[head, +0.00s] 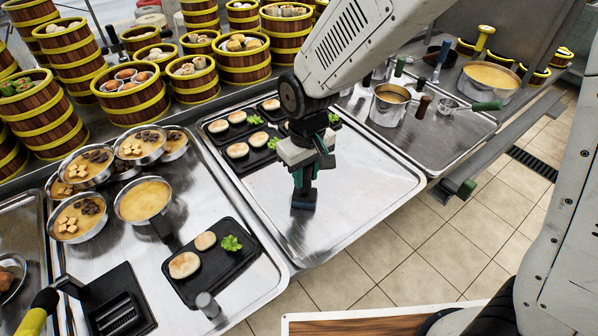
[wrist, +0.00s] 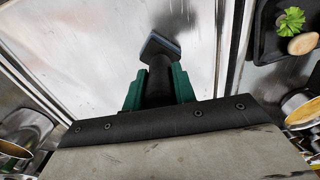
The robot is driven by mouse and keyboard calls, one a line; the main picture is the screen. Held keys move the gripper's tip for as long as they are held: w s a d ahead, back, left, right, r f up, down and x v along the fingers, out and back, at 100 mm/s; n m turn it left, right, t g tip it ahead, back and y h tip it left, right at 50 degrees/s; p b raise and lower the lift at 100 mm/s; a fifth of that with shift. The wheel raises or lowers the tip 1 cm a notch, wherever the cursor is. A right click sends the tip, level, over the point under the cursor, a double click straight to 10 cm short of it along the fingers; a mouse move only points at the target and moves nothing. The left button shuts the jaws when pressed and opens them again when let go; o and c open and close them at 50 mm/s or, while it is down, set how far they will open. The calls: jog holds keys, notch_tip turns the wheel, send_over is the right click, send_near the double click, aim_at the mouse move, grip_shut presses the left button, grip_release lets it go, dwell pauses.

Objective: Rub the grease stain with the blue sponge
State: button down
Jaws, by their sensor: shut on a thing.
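The blue sponge (head: 304,200) is a dark slate-blue block at the lower end of my gripper (head: 303,180), over the steel tray's bare middle. In the wrist view the sponge (wrist: 162,44) sits on a dark handle, and my gripper (wrist: 158,84) has its green fingers shut on that handle. The sponge is at or very near the metal; I cannot tell whether it touches. A faint dark smudge (wrist: 186,20) shows on the metal just beyond the sponge in the wrist view. It may be the grease stain or a reflection; I cannot tell.
Black plates with buns (head: 238,150) lie at the tray's back left. Another black plate (head: 212,265) and steel bowls (head: 143,200) stand on the left tray. Steamer towers (head: 80,70) line the back. A pot (head: 390,104) stands at right. The tray's right part is clear.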

jog(key=shift+a, duration=0.1)
dwell(0.3)
jog(key=shift+w+a+f, duration=0.15)
jog(key=shift+w+a, duration=0.05)
jog(key=shift+a, duration=0.85)
jog(key=shift+d, duration=0.1)
jog(key=shift+s+d, duration=0.25)
jog(key=shift+d, duration=0.85)
jog(key=shift+w+a, duration=0.2)
jog(key=shift+a, duration=0.9)
